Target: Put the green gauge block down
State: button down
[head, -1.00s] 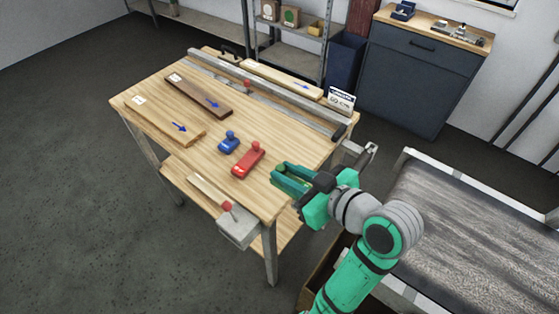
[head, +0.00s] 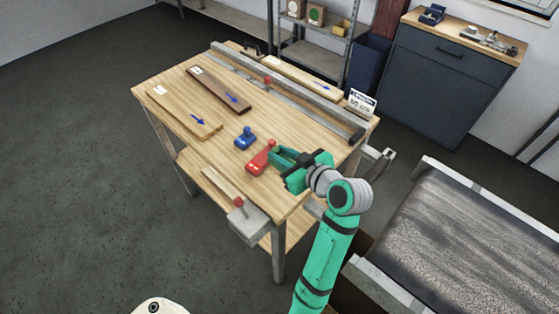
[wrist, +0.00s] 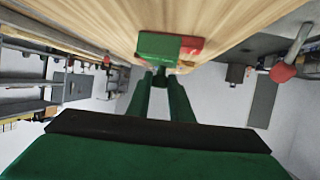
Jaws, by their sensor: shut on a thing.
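The green gauge block (wrist: 158,46) shows in the wrist view just beyond my fingertips, against the wooden table top. My gripper (wrist: 160,82) is shut on it, at the small dark part between the fingertips. The red gauge block (wrist: 190,46) is right beside the green one in that view. In the head view my gripper (head: 279,153) is at the right of the red block (head: 261,160), low over the workbench (head: 190,110). There the green block is hard to tell from my green fingers, and I cannot tell whether it touches the table.
A blue block (head: 246,139) stands left of the red one. Boards (head: 185,114) and (head: 220,90) lie farther left, and a long metal rail (head: 300,98) runs along the back. A conveyor (head: 450,240) is at the right. A vise-like box (head: 247,222) hangs at the bench's front corner.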

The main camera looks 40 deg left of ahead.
jog(key=shift+w+a+f, duration=0.1)
jog(key=shift+a+f, duration=0.2)
jog(key=shift+f, duration=0.1)
jog(key=shift+w+a+f, duration=0.1)
jog(key=shift+f, duration=1.55)
jog(key=c, duration=1.6)
grip_release()
jog(key=shift+w+f, duration=0.1)
jog(key=v, duration=1.2)
jog(key=shift+r, duration=0.25)
